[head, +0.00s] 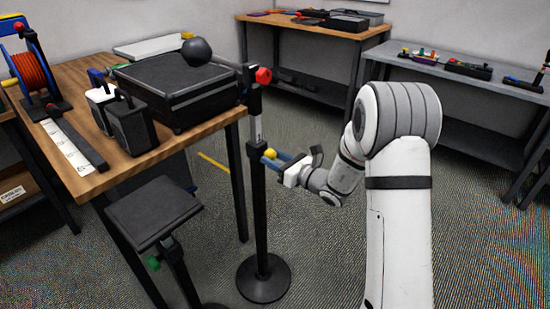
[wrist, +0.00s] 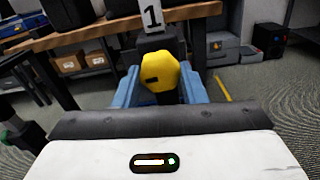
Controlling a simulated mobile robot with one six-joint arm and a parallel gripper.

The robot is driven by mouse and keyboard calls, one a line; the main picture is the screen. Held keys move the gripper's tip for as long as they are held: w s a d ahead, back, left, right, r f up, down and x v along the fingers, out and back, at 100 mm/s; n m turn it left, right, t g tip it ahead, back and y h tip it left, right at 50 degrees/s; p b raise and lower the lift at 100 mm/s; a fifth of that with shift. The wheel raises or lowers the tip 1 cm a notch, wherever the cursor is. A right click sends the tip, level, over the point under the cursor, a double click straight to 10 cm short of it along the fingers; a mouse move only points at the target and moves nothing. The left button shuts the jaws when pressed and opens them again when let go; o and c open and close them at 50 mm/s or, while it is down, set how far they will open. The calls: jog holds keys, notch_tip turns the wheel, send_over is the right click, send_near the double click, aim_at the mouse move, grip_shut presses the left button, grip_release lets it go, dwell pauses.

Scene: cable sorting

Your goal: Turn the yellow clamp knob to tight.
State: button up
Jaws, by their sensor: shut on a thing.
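The yellow clamp knob (wrist: 160,72) sits on the front of a dark clamp on a black stand (head: 258,215), below a label with the number 1 (wrist: 152,16). In the head view the knob (head: 270,154) shows small at the gripper's tip. My gripper (wrist: 162,88) has its blue fingers on the left and right sides of the knob and is shut on it. A dark mark shows on the knob's face, left of its middle. Any marking for tight or loose cannot be made out.
A red knob (head: 263,75) is higher on the same stand. A wooden table (head: 95,180) with a black case (head: 178,88) stands close at left. A small black platform (head: 153,210) with a green knob (head: 153,263) is in front of it. Open floor lies right of the stand's round base (head: 264,279).

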jog(key=m+p, duration=0.4)
jog(key=m, duration=0.1)
jog(key=shift+r, duration=0.2)
jog(key=m+p, duration=0.3)
jog(key=m, duration=0.1)
jog(key=shift+m+p, duration=0.3)
jog(key=shift+p, duration=0.1)
jog(key=m+p, duration=0.4)
jog(key=m, duration=0.1)
jog(key=shift+d+m+p, duration=0.1)
jog(key=shift+m+p, duration=1.2)
jog(key=shift+m, duration=0.8)
jog(key=shift+f, duration=0.1)
jog(key=o, duration=1)
jog(key=shift+s, duration=0.1)
